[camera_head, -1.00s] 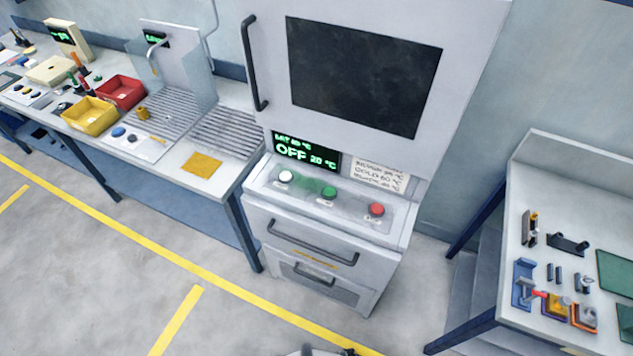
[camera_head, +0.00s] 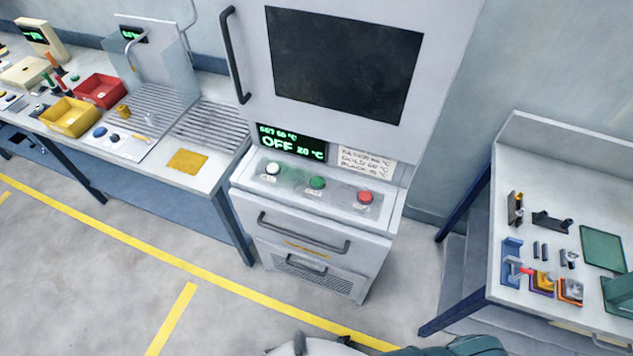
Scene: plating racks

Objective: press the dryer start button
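The dryer (camera_head: 312,228) is a tall white cabinet with a dark window, standing in the middle of the head view. Its display (camera_head: 291,143) reads OFF and 20 °C in green. Below it, a sloped panel carries a white button (camera_head: 273,168), a green button (camera_head: 317,183) and a red button (camera_head: 365,197). The small labels under the buttons are too small to read. Parts of my own arm show at the bottom edge, well below the panel. Neither gripper's fingers can be made out, and nothing touches the buttons.
A bench on the left holds a yellow bin (camera_head: 70,117), a red bin (camera_head: 101,91) and a drain rack. A bench on the right (camera_head: 478,285) holds small fixtures and a green mat (camera_head: 602,248). The floor before the dryer is clear, with yellow lines (camera_head: 172,318).

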